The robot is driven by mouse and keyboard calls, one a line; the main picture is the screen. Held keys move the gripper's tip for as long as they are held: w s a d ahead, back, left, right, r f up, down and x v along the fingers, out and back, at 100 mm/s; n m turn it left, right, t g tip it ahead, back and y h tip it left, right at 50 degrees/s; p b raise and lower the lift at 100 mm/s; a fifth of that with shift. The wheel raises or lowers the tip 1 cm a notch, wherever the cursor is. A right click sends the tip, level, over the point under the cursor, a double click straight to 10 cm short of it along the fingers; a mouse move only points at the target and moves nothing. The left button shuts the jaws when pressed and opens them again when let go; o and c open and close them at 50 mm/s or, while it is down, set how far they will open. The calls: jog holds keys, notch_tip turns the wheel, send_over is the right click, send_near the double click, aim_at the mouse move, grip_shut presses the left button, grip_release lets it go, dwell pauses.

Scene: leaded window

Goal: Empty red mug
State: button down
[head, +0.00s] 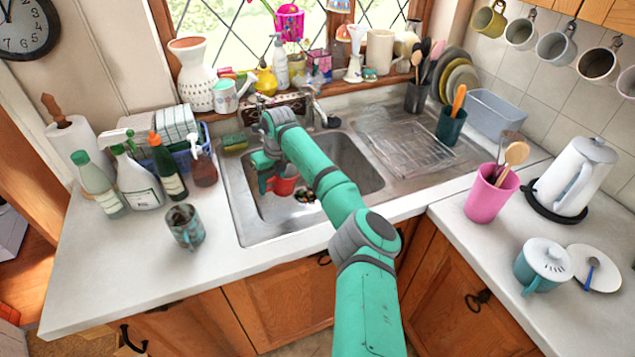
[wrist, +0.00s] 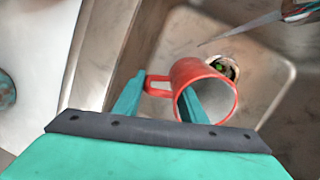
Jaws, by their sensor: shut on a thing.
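The red mug (head: 284,183) is in my gripper (head: 268,183), inside the sink basin (head: 345,165). In the wrist view, my gripper (wrist: 160,92) is shut on the mug (wrist: 190,72) at its handle side. One finger is inside the mouth and the other is outside by the handle. The mug is tilted, with its mouth turned toward the wrist camera. The visible inside looks pale grey, and I see no contents; part of it is hidden by the finger. The sink drain (wrist: 226,67) shows just beyond the mug.
A pointed metal utensil (wrist: 245,28) reaches over the basin in the wrist view. A patterned mug (head: 185,227) stands on the counter left of the sink. Bottles (head: 140,180) crowd the back left. The drainboard (head: 410,145) right of the basin is mostly clear.

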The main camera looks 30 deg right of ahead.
jog(key=shift+w+f+g+h+p, duration=0.35)
jog(key=shift+f+g+h, duration=0.15)
jog(key=shift+g, duration=0.2)
jog(key=shift+w+a+f+g, duration=0.1)
jog(key=shift+w+f+g, duration=0.1)
jog(key=shift+f+g, duration=0.1)
jog(key=shift+r, duration=0.1)
dwell(0.5)
